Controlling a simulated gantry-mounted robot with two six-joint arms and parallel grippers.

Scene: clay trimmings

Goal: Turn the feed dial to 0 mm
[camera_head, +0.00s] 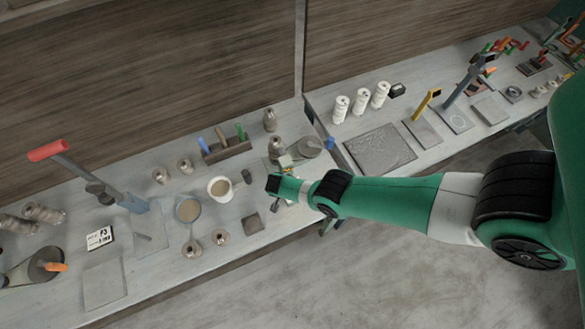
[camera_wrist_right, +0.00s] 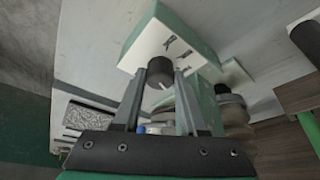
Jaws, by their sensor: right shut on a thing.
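The feed dial (camera_wrist_right: 160,65) is a dark round knob on the pale front panel (camera_wrist_right: 139,52) of a green box (camera_wrist_right: 188,18), in the right wrist view. My right gripper (camera_wrist_right: 162,80) is shut on the dial, with one finger on each side of it. A short white mark shows at the dial's lower edge. Small dark markings (camera_wrist_right: 178,50) are on the panel beside the dial, too small to read. In the head view my right arm reaches in from the right to the bench and hides the dial. My left gripper is not in view.
White spools (camera_head: 360,98) stand on the bench at the right. Several small items are close to my right arm.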

